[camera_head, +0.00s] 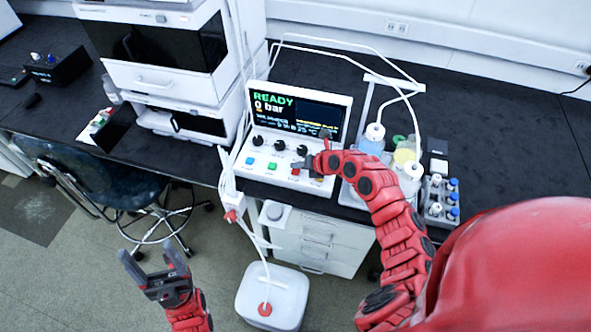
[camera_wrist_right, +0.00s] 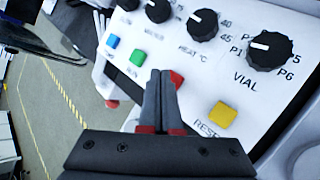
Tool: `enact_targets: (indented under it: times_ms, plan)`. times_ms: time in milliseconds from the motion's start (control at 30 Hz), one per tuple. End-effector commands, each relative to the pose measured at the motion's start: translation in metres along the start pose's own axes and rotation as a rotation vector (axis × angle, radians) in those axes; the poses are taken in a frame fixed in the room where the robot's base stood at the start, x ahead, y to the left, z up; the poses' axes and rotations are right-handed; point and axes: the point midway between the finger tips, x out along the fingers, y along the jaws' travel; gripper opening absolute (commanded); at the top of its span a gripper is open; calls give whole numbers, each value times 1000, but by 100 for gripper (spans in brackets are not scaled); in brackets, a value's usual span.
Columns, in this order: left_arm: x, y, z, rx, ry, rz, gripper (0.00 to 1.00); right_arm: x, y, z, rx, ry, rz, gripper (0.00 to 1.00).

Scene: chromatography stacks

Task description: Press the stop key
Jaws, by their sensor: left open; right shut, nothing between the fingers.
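The white control unit (camera_head: 262,147) stands on the black bench, and its screen (camera_head: 292,110) reads READY and 0 bar. Its sloping panel carries coloured keys and black knobs. The red key (camera_wrist_right: 177,79) is partly hidden behind my right gripper's fingertips in the wrist view, and its label is covered. My right gripper (camera_wrist_right: 161,78) is shut and empty, with its tips at or just in front of the red key; I cannot tell whether they touch. My left gripper (camera_head: 153,262) is open and empty, low over the floor, far from the unit.
The blue key (camera_wrist_right: 112,41), green key (camera_wrist_right: 138,57) and yellow RESET key (camera_wrist_right: 222,115) sit near the red key. A vial knob (camera_wrist_right: 269,50) is above. Bottles (camera_head: 372,143) and a vial rack (camera_head: 441,203) stand right of the unit. Tubing hangs at the bench edge.

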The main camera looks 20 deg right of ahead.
Motion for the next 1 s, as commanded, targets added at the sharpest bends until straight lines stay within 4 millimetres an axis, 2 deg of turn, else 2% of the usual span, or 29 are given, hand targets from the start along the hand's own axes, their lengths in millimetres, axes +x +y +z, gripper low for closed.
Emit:
enact_targets:
  times_ms: [233, 633, 1000]
  plan:
    - [6, 0, -1, 0, 0, 0, 74, -6, 4, 4, -1, 0, 0, 0]
    - [31, -2, -5, 0, 0, 0, 74, -33, 24, 24, -1, 0, 0, 0]
    - [31, -2, -5, 0, 0, 0, 74, -35, 25, 25, 0, 0, 0, 0]
